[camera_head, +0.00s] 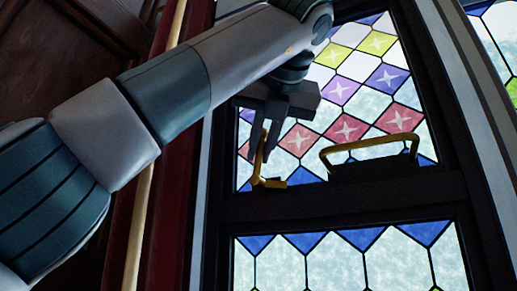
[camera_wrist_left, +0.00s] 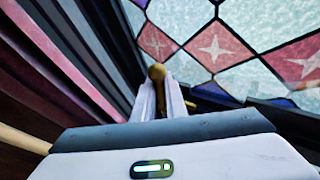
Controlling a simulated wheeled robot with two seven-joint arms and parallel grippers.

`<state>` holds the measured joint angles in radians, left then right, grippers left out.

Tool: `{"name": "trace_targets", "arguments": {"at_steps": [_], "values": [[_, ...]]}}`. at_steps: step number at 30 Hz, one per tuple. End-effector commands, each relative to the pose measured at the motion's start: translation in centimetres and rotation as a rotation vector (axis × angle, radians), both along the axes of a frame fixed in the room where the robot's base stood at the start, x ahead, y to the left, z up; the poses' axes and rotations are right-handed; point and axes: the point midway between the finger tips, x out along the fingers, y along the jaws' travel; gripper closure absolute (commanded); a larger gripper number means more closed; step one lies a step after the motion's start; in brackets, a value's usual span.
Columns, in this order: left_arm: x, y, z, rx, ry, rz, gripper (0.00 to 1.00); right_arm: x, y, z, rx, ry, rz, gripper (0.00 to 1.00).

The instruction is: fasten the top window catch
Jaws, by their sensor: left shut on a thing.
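The window catch (camera_head: 268,183) is a small brass lever at the lower left of the upper stained-glass sash, its arm standing upright from a short base. My left gripper (camera_head: 264,152) reaches down from above and is shut on the catch's upright arm. My right gripper is out of view.
A brass bar handle (camera_head: 370,144) stands on the dark sash rail (camera_head: 345,202), right of the catch. Dark window frame bounds the glass. A red curtain (camera_head: 170,200) and a pale pole (camera_head: 140,225) stand at the left, behind my left arm.

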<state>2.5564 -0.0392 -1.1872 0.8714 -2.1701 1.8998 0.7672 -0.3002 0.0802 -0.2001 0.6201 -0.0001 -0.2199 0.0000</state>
Motion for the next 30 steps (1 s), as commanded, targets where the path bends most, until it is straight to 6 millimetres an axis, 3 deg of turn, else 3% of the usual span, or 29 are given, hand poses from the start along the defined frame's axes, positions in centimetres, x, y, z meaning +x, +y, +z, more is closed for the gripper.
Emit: {"name": "trace_targets", "arguments": {"at_steps": [8,19,20,21,30], "values": [[-0.6,-1.4,-0.9,0.239,-0.102,0.002,1.0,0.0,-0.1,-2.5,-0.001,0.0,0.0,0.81],[-0.7,-1.7,-0.6,0.288,-0.12,0.001,1.0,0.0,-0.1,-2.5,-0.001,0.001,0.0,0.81],[-0.7,-1.7,-0.6,0.288,-0.12,0.001,0.86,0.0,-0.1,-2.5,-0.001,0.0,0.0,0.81],[-0.7,-1.7,-0.6,0.286,-0.12,0.002,0.81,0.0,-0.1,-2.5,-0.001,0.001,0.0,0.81],[-0.7,-1.7,-0.6,0.286,-0.12,0.002,0.81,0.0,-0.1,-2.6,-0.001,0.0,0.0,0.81]]}}
